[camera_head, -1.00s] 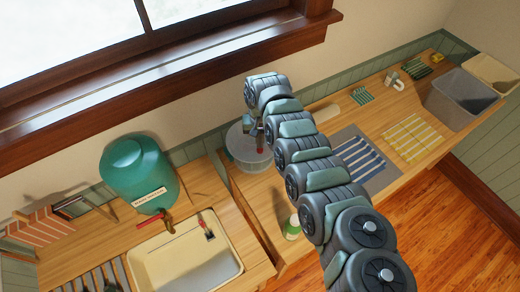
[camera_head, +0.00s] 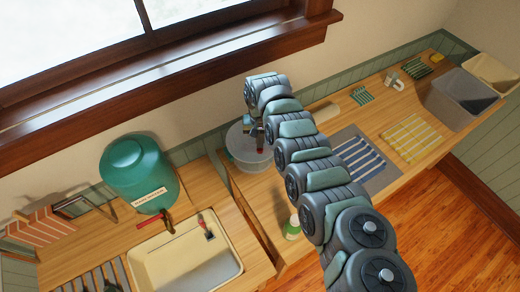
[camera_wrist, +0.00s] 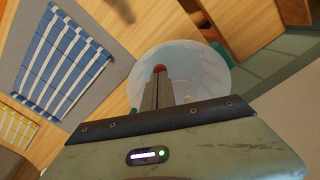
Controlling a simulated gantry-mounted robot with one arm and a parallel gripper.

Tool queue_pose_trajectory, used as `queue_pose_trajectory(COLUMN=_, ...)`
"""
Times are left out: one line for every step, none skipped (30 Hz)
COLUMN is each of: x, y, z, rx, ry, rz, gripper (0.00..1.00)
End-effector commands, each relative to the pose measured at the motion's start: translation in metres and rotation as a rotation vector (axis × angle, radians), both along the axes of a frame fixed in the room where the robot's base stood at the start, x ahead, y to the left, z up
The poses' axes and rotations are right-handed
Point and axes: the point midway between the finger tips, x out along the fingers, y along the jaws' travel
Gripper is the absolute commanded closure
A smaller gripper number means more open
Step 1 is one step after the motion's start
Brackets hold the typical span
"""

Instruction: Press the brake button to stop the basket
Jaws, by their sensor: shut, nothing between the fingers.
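The salad spinner, a round translucent tub (camera_head: 240,153) with its basket inside, stands on the counter behind my arm in the head view. Its clear round lid also shows in the wrist view (camera_wrist: 205,72). A small red button (camera_wrist: 159,69) shows at the tips of my gripper (camera_wrist: 158,82), over the lid. My gripper is shut and empty, pointing at the button. I cannot tell whether the fingertips touch the button or whether the basket is turning. In the head view the button is not clear behind my wrist.
A green water dispenser (camera_head: 140,172) and cream sink (camera_head: 188,262) are at the left. A green-white bottle (camera_head: 291,229) stands near the counter's front edge. A blue-striped cloth (camera_head: 361,159), yellow-striped cloth (camera_head: 411,137) and grey bin (camera_head: 459,98) are to the right. The window sill overhangs the back.

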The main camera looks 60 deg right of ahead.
Motion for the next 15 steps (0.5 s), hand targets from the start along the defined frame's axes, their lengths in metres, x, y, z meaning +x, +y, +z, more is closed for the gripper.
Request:
queue_pose_trajectory(x=0.0000, y=0.0000, z=0.0000, rx=0.000, ry=0.000, rz=0.000, gripper=1.00)
queue_pose_trajectory(x=0.0000, y=0.0000, z=0.0000, rx=0.000, ry=0.000, rz=0.000, gripper=1.00)
queue_pose_trajectory(x=0.0000, y=0.0000, z=0.0000, rx=0.000, ry=0.000, rz=0.000, gripper=1.00)
queue_pose_trajectory(x=0.0000, y=0.0000, z=0.0000, rx=0.000, ry=0.000, rz=0.000, gripper=1.00)
queue_pose_trajectory(x=0.0001, y=0.0000, z=0.0000, rx=0.000, ry=0.000, rz=0.000, gripper=1.00)
queue_pose_trajectory(x=0.0001, y=0.0000, z=0.0000, rx=0.000, ry=0.000, rz=0.000, gripper=1.00)
queue_pose_trajectory(x=0.0001, y=0.0000, z=0.0000, rx=0.000, ry=0.000, rz=0.000, gripper=1.00)
queue_pose_trajectory(x=0.0000, y=0.0000, z=0.0000, rx=0.000, ry=0.000, rz=0.000, gripper=1.00)
queue_pose_trajectory(x=0.0000, y=0.0001, z=-0.0003, rx=0.000, ry=0.000, rz=0.000, gripper=1.00)
queue_pose_trajectory(x=0.0000, y=0.0001, z=-0.0007, rx=0.000, ry=0.000, rz=0.000, gripper=1.00)
queue_pose_trajectory(x=0.0000, y=0.0001, z=-0.0013, rx=0.000, ry=0.000, rz=0.000, gripper=1.00)
queue_pose_trajectory(x=0.0002, y=0.0002, z=-0.0021, rx=0.000, ry=0.000, rz=0.000, gripper=1.00)
queue_pose_trajectory(x=0.0002, y=0.0002, z=-0.0029, rx=0.000, ry=0.000, rz=0.000, gripper=1.00)
queue_pose_trajectory(x=0.0002, y=0.0003, z=-0.0038, rx=0.001, ry=0.000, rz=0.000, gripper=1.00)
queue_pose_trajectory(x=0.0002, y=0.0003, z=-0.0048, rx=0.001, ry=0.000, rz=0.000, gripper=1.00)
